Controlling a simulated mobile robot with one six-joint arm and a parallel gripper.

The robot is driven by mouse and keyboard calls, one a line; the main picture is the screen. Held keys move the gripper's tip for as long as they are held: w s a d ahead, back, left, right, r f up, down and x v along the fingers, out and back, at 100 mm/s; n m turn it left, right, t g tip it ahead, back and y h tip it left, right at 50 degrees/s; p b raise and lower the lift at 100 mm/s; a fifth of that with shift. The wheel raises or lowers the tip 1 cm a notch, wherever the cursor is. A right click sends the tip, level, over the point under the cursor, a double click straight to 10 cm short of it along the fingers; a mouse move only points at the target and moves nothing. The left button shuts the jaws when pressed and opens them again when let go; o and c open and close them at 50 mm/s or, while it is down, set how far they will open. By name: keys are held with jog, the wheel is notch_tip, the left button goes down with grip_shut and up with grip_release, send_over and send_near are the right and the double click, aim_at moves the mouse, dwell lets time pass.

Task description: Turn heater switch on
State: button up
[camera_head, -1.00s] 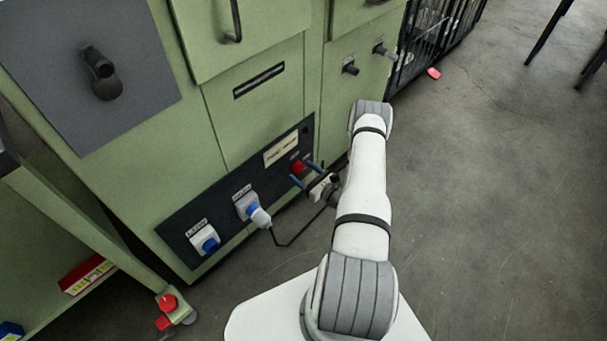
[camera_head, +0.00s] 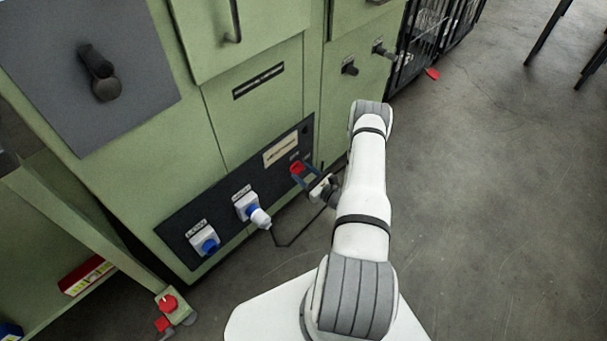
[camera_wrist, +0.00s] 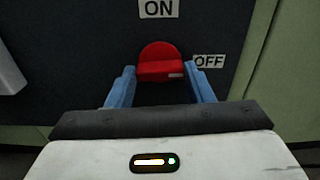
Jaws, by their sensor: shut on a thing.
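The red heater switch (camera_wrist: 160,54) is a round red knob with a raised ridge on the dark panel in the wrist view. An ON label (camera_wrist: 158,8) is above it and an OFF label (camera_wrist: 209,61) is to its right. I cannot tell for sure which label the knob points to. My gripper (camera_wrist: 159,69) has its two blue fingers shut on the switch, one on each side. In the head view the red switch (camera_head: 296,167) shows at the tips of my gripper (camera_head: 301,172), partly hidden by the fingers.
The dark panel (camera_head: 221,208) on the green cabinet (camera_head: 255,128) also carries two blue-and-white sockets, one with a white plug (camera_head: 259,217) and black cable. A dark grey plate with a black handle (camera_head: 98,72) is at upper left. Open floor (camera_head: 480,210) lies to the right.

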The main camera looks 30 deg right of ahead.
jog(key=n, duration=0.8)
jog(key=shift+b, duration=0.3)
jog(key=n, duration=0.5)
jog(key=shift+n, duration=2.1)
jog(key=o, duration=1)
jog(key=p+v, duration=0.2)
jog(key=v, duration=0.5)
jog(key=shift+s, duration=0.4)
